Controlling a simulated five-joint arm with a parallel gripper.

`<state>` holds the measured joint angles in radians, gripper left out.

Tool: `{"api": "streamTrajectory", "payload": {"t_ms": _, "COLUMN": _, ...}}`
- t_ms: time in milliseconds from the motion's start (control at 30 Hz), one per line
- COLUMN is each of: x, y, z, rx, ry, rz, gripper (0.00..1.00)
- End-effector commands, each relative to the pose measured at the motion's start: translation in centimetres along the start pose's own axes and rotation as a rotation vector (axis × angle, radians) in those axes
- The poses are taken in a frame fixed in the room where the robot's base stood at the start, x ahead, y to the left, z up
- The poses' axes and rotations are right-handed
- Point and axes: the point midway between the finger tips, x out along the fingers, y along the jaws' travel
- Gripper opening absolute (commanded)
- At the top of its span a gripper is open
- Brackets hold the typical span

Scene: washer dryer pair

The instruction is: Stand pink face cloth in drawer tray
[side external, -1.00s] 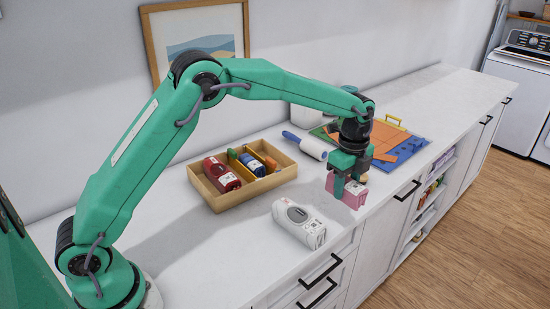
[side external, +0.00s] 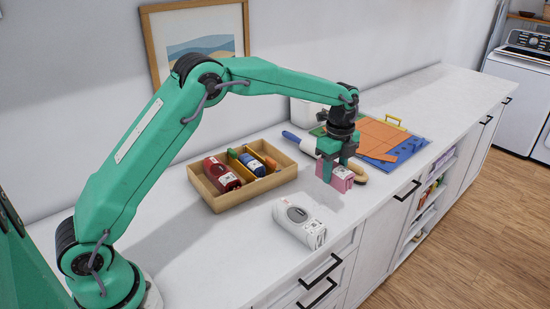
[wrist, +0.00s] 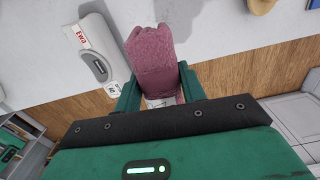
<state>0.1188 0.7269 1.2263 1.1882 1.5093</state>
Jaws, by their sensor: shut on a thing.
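My gripper (side external: 337,168) is shut on the pink face cloth (side external: 341,181) and holds it above the counter, right of the tray. In the wrist view the pink cloth (wrist: 152,62) sticks out past the fingers as a folded block, with a pale label near the jaws. The wooden drawer tray (side external: 226,203) stands on the counter left of my gripper. Part of the tray's floor is hidden by these things.
A white box-shaped device (side external: 299,222) lies on the counter in front of the tray; it also shows in the wrist view (wrist: 92,45). A lint roller (side external: 299,142) lies behind my gripper. A blue mat with orange cloth (side external: 408,150) is at the right. The counter's front edge is close to my gripper.

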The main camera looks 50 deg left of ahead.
Motion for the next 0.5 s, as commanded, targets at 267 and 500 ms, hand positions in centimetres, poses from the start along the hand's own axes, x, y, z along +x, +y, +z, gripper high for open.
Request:
{"api": "streamTrajectory", "payload": {"t_ms": 267, "x": -0.1, "y": -1.7, "z": 9.5, "rx": -0.001, "ry": 0.0, "rz": 0.001, "gripper": 0.18}}
{"api": "streamTrajectory", "payload": {"t_ms": 500, "x": -0.3, "y": -1.8, "z": 18.0, "rx": 0.005, "ry": 0.0, "rz": -0.001, "gripper": 0.18}}
